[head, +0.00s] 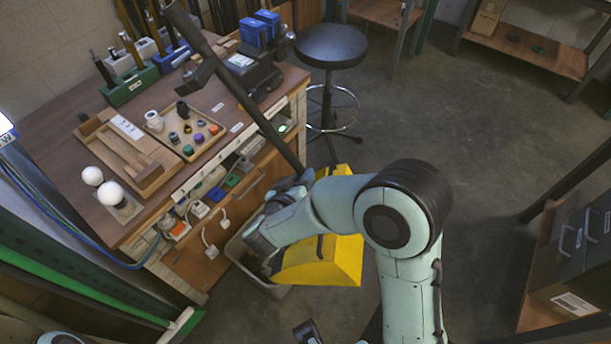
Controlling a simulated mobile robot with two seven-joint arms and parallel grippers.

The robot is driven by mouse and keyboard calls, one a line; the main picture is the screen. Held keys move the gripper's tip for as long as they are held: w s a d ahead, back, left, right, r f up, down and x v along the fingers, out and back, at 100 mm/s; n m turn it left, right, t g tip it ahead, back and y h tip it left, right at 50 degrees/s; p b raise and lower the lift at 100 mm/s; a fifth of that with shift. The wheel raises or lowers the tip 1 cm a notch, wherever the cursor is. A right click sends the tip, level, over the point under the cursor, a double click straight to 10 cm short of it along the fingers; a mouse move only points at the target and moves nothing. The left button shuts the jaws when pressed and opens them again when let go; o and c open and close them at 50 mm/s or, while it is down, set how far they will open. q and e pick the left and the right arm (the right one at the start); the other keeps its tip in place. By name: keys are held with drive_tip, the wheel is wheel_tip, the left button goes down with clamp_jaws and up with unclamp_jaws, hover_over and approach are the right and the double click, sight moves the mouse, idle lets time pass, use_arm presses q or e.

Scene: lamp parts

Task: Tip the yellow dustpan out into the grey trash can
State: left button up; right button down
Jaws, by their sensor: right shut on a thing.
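The yellow dustpan (345,262) is in the middle of the head view, partly behind my right arm. Its long dark handle (236,90) slants up to the left across the workbench. My right gripper (298,183) is shut on the dustpan's handle near its lower end; the fingers are partly hidden. The grey trash can (236,252) stands on the floor against the bench front. The dustpan is over the can's right part and hides much of its opening. I cannot see any contents in the pan or can.
The workbench (75,165) on the left holds a parts tray (188,133), white bulbs (110,193) and tools. A black stool (330,47) stands behind. A shelf with dark drawers (580,240) is at the right. The floor (480,130) between is clear.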

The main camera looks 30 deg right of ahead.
use_arm(q)
drive_tip(key=shift+r, duration=0.25)
use_arm(e)
drive_tip(key=shift+w+a+r, duration=0.2)
drive_tip(key=shift+r, duration=0.05)
use_arm(q)
drive_tip(key=shift+r+p, duration=0.5)
drive_tip(key=shift+p, duration=0.25)
use_arm(e)
drive_tip(key=shift+w+a, duration=0.5)
use_arm(q)
drive_tip(key=shift+w+r+p, duration=0.1)
drive_tip(key=shift+r+p, duration=0.45)
drive_tip(key=shift+p, duration=0.05)
use_arm(e)
drive_tip(key=shift+w+a+n, duration=0.3)
drive_tip(key=shift+w+a, duration=0.15)
drive_tip(key=shift+a, duration=0.1)
use_arm(q)
drive_tip(key=shift+w+r+p, duration=0.2)
drive_tip(key=shift+r+p, duration=0.4)
drive_tip(key=shift+r, duration=0.05)
use_arm(e)
drive_tip(key=shift+w+a+r+h, duration=0.15)
drive_tip(key=shift+w+a+h, duration=0.15)
drive_tip(key=shift+w+a, duration=0.2)
